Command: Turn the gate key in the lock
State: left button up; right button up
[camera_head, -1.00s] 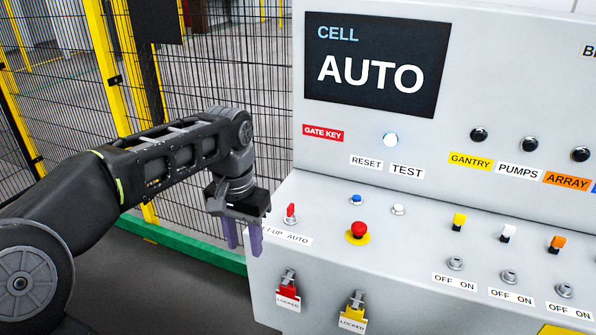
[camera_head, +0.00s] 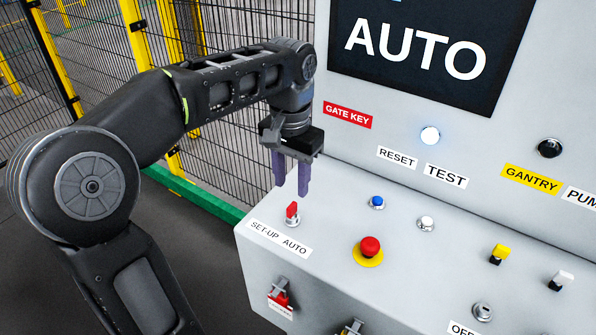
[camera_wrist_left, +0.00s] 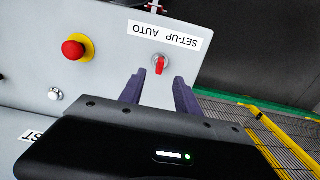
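The gate key is a small red key (camera_head: 292,211) standing in a lock on the grey console's sloped top, above the SET-UP / AUTO label (camera_head: 281,238). In the left wrist view the red key (camera_wrist_left: 160,65) shows just beyond the fingertips, roughly between them. A red GATE KEY label (camera_head: 347,115) is on the upright panel. My left gripper (camera_head: 290,190) points down above the key, with its purple fingers apart and nothing between them. It also shows open in the left wrist view (camera_wrist_left: 160,80). My right gripper is not in view.
A red emergency button (camera_head: 369,247) on a yellow disc sits right of the key. Blue (camera_head: 377,202) and white (camera_head: 425,223) buttons stand behind it. A locked red tag (camera_head: 280,296) hangs on the front face. Mesh fencing (camera_head: 240,110) stands behind my left arm.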

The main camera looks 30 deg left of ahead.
aim_at(292, 205)
pick_arm(q)
jog(key=shift+f, duration=3.9)
jog(key=shift+c, duration=0.5)
grip_shut()
